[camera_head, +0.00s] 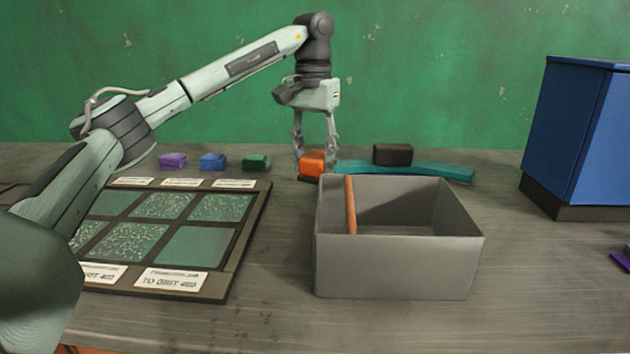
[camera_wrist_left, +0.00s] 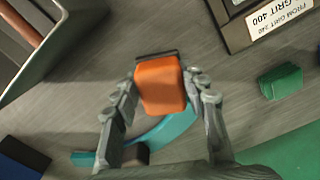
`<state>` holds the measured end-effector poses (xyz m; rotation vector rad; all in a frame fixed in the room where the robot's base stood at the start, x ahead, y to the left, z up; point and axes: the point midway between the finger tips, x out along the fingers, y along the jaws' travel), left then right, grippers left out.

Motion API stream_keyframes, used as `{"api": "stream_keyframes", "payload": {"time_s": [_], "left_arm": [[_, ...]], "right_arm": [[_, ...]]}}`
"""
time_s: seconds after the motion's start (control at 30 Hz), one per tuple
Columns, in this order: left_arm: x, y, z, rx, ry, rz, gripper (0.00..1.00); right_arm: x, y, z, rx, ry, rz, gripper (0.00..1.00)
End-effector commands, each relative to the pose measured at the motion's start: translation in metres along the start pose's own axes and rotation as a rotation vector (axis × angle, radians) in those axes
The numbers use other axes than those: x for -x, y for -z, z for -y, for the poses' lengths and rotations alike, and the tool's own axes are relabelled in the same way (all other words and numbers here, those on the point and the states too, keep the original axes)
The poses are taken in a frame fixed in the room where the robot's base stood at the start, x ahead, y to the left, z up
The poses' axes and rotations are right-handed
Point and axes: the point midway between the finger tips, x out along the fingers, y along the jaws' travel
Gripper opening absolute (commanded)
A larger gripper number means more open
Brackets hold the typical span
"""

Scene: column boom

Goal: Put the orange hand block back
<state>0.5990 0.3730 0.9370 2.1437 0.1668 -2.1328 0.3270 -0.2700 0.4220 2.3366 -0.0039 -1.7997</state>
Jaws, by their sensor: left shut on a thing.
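The orange hand block (camera_head: 312,161) is between the fingers of my left gripper (camera_head: 315,165), which is shut on it. A dark layer shows along the block's underside. The block is at the back of the table, left of a teal strip (camera_head: 425,172) and just behind the grey bin. In the left wrist view the orange block (camera_wrist_left: 160,84) sits between both fingers (camera_wrist_left: 163,98), with the table beneath it. I cannot tell whether the block touches the table. My right gripper is not in view.
A purple block (camera_head: 172,160), a blue block (camera_head: 212,161) and a green block (camera_head: 256,162) stand in a row behind the labelled panel board (camera_head: 236,240). A black block (camera_head: 392,154) rests on the teal strip. The grey open bin (camera_head: 395,268) holds a brown rod (camera_head: 350,205). A blue cabinet (camera_head: 575,130) stands right.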

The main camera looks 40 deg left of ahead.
Motion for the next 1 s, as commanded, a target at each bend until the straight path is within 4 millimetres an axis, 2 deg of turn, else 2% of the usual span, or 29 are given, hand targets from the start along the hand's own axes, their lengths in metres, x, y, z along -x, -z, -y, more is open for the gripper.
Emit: {"api": "stream_keyframes", "payload": {"time_s": [0.17,0.4,0.77,0.8,0.93,1.0], "left_arm": [[-0.01,0.003,-0.001,-0.001,0.001,0.0,0.14],[-0.041,0.003,0.0,0.0,0.0,-0.001,0.14],[-0.045,0.003,-0.001,0.0,-0.001,-0.002,0.14],[-0.045,0.003,-0.001,0.0,0.0,-0.001,0.47],[-0.045,0.002,-0.001,0.0,0.0,-0.001,0.63],[-0.045,0.002,-0.001,0.0,0.0,-0.001,0.63]], "right_arm": [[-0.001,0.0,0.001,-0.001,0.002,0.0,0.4],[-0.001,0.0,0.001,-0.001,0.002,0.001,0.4],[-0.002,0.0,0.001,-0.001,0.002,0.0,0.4],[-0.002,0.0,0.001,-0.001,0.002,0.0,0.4],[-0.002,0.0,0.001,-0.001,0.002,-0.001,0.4],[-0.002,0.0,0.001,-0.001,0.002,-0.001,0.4]]}}
